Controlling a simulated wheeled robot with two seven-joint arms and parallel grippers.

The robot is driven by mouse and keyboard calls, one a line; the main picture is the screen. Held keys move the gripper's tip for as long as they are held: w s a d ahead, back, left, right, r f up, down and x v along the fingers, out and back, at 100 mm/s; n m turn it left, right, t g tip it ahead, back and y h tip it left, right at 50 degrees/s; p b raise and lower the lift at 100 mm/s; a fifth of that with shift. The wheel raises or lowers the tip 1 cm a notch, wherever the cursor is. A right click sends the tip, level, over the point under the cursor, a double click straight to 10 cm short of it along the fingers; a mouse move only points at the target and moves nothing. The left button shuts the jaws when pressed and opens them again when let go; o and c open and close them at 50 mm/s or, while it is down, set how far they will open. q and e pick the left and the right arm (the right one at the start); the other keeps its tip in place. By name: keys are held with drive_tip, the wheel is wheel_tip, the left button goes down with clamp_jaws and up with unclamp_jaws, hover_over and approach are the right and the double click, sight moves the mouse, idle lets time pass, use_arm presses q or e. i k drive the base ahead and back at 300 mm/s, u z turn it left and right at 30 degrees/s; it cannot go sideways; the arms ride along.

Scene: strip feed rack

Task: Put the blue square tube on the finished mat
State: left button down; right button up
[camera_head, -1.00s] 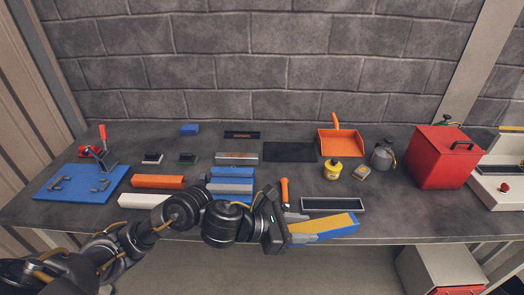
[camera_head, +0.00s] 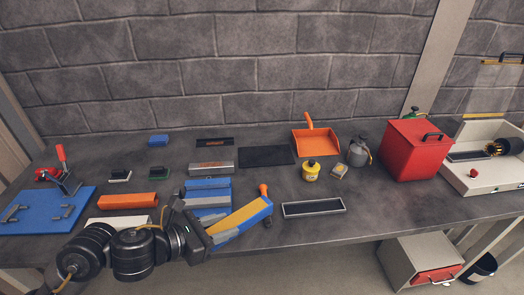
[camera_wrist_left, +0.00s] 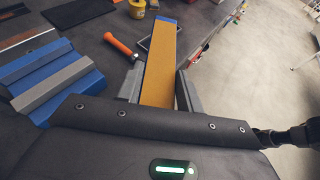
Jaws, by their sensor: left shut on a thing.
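My left gripper (camera_head: 208,238) is shut on the near end of a long square tube (camera_head: 240,222) with blue sides and an orange-yellow top face. The tube points up and to the right, over the bench's front area. It also shows in the left wrist view (camera_wrist_left: 160,68), between the two fingers (camera_wrist_left: 158,92). A flat black mat (camera_head: 266,156) lies bare at the middle back of the bench; I cannot read any label on it. My right gripper is not in view.
Blue and grey bars (camera_head: 208,192) lie left of the held tube. An orange-handled tool (camera_head: 264,190) is partly hidden behind it. A shallow dark tray (camera_head: 314,208), yellow pot (camera_head: 311,172), orange dustpan (camera_head: 314,142) and red box (camera_head: 413,152) stand to the right.

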sight(266, 159)
drive_tip(key=i, duration=0.5)
drive_tip(key=z, duration=0.75)
drive_tip(key=i, duration=0.5)
